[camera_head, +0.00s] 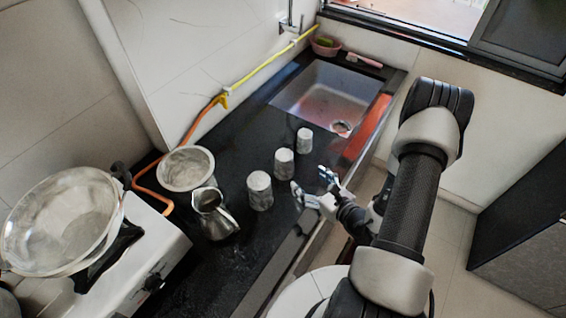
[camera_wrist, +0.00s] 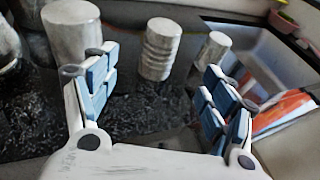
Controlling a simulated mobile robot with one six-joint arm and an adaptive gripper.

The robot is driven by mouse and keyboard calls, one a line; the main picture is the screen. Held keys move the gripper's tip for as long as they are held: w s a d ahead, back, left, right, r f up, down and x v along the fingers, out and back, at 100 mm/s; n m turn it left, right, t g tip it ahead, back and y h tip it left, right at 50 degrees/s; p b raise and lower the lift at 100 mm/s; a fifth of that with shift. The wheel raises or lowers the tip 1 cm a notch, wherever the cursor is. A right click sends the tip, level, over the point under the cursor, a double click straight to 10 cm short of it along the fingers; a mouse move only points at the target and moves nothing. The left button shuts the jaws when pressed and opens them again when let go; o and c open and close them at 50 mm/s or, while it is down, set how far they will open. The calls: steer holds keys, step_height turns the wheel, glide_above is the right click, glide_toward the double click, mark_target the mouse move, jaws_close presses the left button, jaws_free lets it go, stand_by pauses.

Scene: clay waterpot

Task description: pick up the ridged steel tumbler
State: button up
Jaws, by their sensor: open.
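The ridged steel tumbler (camera_wrist: 160,50) stands upright between the open fingers in the wrist view, a short way beyond the fingertips. Bands run around its side. In the head view it appears to be the middle tumbler (camera_head: 284,164) of three in a row on the black counter. My gripper (camera_head: 312,184) is open and empty at the counter's front edge, to the right of the row. In the wrist view my gripper (camera_wrist: 158,85) shows both blue-padded fingers spread wide, not touching the tumbler.
A plainer tumbler (camera_head: 260,190) stands on the near side, another (camera_head: 304,140) toward the sink (camera_head: 325,90). A steel jug (camera_head: 213,215) and pot (camera_head: 187,168) stand left. A large bowl (camera_head: 65,220) sits on the stove. Counter (camera_wrist: 140,110) before the ridged tumbler is clear.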

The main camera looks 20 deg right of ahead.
mark_target(288, 165)
steer(key=b+x, duration=0.1)
steer(key=x, duration=0.8)
steer(key=shift+w+a+f+b, duration=0.1)
steer(key=shift+w+a+b, duration=0.05)
steer(key=shift+w+b, duration=0.15)
steer(key=shift+r+b+x, duration=0.15)
steer(key=shift+b+x, duration=0.25)
steer(key=shift+x, duration=0.95)
steer(key=shift+r+b+x, duration=0.1)
steer(key=shift+b+x, duration=0.25)
steer(key=shift+x, duration=1)
steer(key=shift+w, duration=0.1)
steer(key=shift+c, duration=0.6)
steer(key=c, duration=1.2)
steer(key=shift+o, duration=0.2)
steer(key=shift+r, duration=0.1)
